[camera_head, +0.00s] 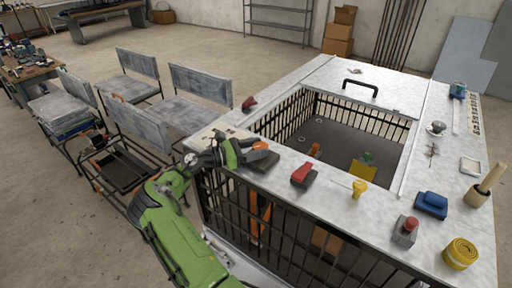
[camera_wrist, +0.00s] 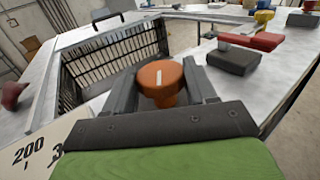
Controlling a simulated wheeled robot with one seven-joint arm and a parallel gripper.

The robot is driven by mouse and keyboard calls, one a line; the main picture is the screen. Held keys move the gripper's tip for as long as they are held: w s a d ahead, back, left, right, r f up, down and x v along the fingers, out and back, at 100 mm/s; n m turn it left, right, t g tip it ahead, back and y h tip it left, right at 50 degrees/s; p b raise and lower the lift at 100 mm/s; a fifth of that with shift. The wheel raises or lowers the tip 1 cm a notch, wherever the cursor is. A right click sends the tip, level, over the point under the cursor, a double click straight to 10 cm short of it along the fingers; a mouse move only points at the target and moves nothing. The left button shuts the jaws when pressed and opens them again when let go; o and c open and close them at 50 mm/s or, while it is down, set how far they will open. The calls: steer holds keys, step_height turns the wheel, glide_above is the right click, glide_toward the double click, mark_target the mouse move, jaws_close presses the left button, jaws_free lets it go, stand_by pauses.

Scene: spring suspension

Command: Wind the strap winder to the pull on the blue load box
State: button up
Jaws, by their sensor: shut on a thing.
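My gripper (camera_head: 238,152) is at the near left corner of the grey bench top. It is shut on a round orange knob (camera_wrist: 160,80), which stands between its two fingers in the wrist view. The knob has a short white mark on top. The knob's orange top also shows in the head view (camera_head: 261,146). I cannot tell for sure that it is the strap winder. A pale plate (camera_wrist: 50,150) beside it carries "200" and part of another number. A blue block on a dark base (camera_head: 432,203) sits at the right of the bench; I cannot tell whether it is the load box.
The bench top has a barred, open well (camera_head: 335,146) in the middle. A red clamp-like piece (camera_head: 303,173), a yellow knob (camera_head: 360,189), a red button box (camera_head: 406,231) and a yellow strap roll (camera_head: 461,253) stand along the near edge. Chairs (camera_head: 195,85) are at left.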

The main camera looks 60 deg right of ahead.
steer(key=shift+r, duration=0.1)
stand_by(0.3)
steer(key=o, duration=1)
steer(key=shift+o, duration=0.2)
steer(key=b+v, duration=0.2)
steer(key=v, duration=1.3)
steer(key=shift+w+a+b, duration=0.2)
steer(key=shift+w+b, duration=0.1)
steer(key=shift+w, duration=0.05)
